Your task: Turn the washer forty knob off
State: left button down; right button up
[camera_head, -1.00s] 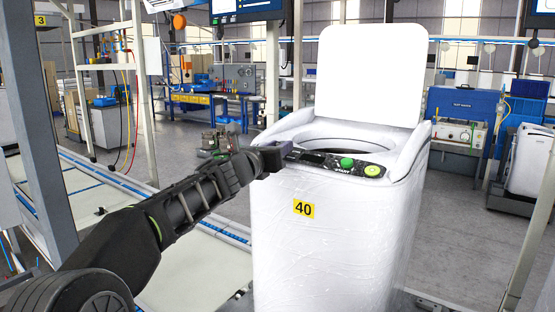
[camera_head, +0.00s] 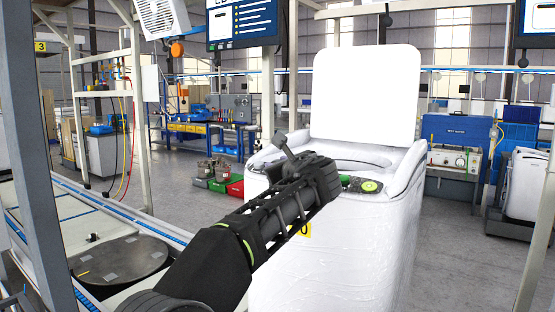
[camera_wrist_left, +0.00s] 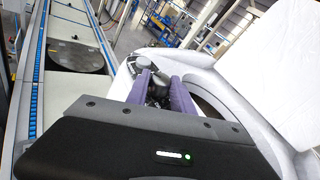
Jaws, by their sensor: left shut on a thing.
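The white washer (camera_head: 345,245) stands right of centre in the head view with its lid (camera_head: 365,95) raised. My left gripper (camera_head: 283,150) is over the panel's left part. In the left wrist view, its purple fingers (camera_wrist_left: 161,82) stand on both sides of a dark knob (camera_wrist_left: 157,93), closed on it. The knob's marking cannot be read. My right gripper is out of view.
A conveyor line (camera_head: 120,205) with a round dark plate (camera_head: 118,262) lies to the left. A grey post (camera_head: 45,150) stands in front of it. Red and green boxes (camera_head: 226,184) are on the floor behind the washer. Open floor lies to the right.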

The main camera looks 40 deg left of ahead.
pick_arm(q)
jog(key=shift+n+g, duration=0.3)
jog(key=shift+g, duration=0.1)
jog(key=c, duration=1.1)
grip_release()
jog(key=b+v, duration=0.2)
jog(key=v, duration=0.6)
jog(key=shift+f, duration=0.2)
jog(key=shift+w, duration=0.1)
